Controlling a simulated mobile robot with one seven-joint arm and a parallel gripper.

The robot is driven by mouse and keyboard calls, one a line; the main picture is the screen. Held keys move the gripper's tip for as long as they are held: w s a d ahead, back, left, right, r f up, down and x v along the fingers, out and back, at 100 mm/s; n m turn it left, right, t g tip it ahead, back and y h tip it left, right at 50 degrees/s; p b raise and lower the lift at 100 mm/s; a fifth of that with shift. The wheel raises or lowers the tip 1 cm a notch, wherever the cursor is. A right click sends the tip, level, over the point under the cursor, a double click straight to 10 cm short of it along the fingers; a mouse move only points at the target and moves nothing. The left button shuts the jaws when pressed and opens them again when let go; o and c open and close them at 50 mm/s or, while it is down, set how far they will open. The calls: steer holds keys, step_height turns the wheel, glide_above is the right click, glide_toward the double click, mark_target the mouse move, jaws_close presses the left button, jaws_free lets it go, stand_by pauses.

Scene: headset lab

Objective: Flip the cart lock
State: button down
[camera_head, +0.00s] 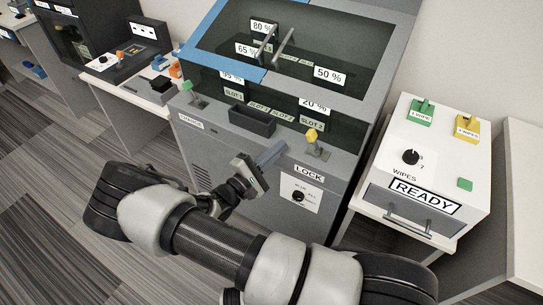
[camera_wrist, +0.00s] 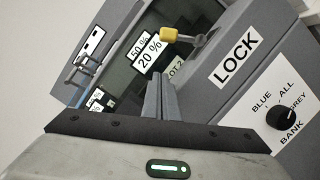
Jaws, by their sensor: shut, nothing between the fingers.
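The cart lock is a small lever with a yellow knob (camera_head: 311,135) on the cart's front ledge, just above the LOCK label (camera_head: 308,173). In the wrist view the yellow knob (camera_wrist: 168,35) sits on a grey metal arm left of the label (camera_wrist: 235,61). My gripper (camera_head: 279,149) is left of the lever in the head view, with its fingers pointing toward it. In the wrist view my fingertips (camera_wrist: 158,77) are together and empty, below the knob. They look apart from the lever, though the exact gap is hard to judge.
Below the label is a panel with a black dial (camera_head: 299,196). A green-knobbed lever (camera_head: 188,87) stands left on the same ledge, with a dark open bin (camera_head: 252,120) between. A white wipes cabinet (camera_head: 432,150) stands to the right.

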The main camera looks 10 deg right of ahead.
mark_target(314, 142)
steer(key=x, duration=0.4)
steer(key=shift+s+d+r, duration=0.35)
steer(key=shift+d+r, duration=0.1)
steer(key=shift+d, duration=0.15)
steer(key=shift+s+d+r, duration=0.4)
steer(key=shift+d, duration=0.25)
steer(key=shift+s+d+r, duration=0.2)
steer(key=shift+d, duration=0.05)
steer(key=shift+m, duration=0.3)
